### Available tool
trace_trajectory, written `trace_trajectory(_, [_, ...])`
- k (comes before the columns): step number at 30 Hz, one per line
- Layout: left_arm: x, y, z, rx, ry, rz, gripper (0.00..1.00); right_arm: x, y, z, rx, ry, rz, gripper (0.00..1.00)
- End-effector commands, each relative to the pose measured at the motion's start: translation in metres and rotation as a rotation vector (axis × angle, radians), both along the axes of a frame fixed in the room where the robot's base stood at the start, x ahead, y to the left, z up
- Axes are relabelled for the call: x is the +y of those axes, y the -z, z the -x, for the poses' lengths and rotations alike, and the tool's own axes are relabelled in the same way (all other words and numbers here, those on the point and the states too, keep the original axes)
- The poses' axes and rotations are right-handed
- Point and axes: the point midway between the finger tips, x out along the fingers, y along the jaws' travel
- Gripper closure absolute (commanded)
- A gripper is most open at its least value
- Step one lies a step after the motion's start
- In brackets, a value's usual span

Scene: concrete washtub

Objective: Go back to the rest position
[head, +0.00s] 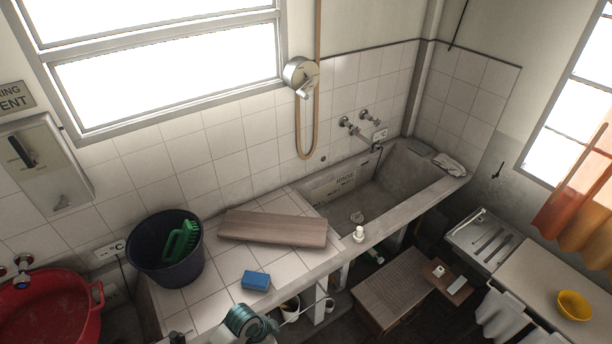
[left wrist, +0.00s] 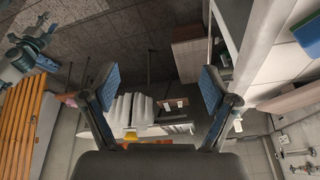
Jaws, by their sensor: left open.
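My left gripper (left wrist: 158,88) shows in the left wrist view with its two blue-padded fingers spread wide apart. It is open, and nothing is held between the fingers. Behind the gap are the dark floor, white cloths and low furniture, all at a distance from the fingers. In the head view I cannot clearly make out the left gripper.
The tiled counter holds a dark bucket (head: 165,252) with a green brush (head: 182,241), a wooden board (head: 272,229) and a blue sponge (head: 256,281). The concrete washtub (head: 425,192) lies behind. A red basin (head: 50,312) is left; a yellow bowl (head: 574,305) is right.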

Motion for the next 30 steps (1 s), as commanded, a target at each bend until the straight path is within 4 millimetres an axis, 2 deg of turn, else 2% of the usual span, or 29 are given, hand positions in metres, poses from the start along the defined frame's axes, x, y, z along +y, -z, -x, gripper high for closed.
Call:
trace_trajectory(1, [-0.001,0.005,0.017,0.010,-0.083,0.027,0.14,-0.003,0.000,0.002,0.002,-0.001,0.004,0.56])
trace_trajectory(6, [0.023,0.011,0.061,0.019,-0.437,0.070,0.14,-0.010,0.000,0.003,0.005,-0.003,0.012,0.56])
trace_trajectory(14, [0.068,0.012,0.108,0.025,-0.808,0.054,0.14,-0.011,0.000,0.003,0.005,-0.003,0.014,0.56])
trace_trajectory(23, [0.122,0.004,0.161,0.011,-1.136,-0.012,0.14,0.002,0.000,0.003,0.005,0.003,-0.002,0.56])
trace_trajectory(24, [0.119,0.018,0.154,0.016,-1.125,-0.012,0.14,0.003,0.000,0.002,0.003,0.003,-0.004,0.56])
trace_trajectory(30, [0.117,0.073,0.144,0.036,-1.117,-0.024,0.14,0.000,0.001,0.002,0.003,0.001,0.000,0.56])
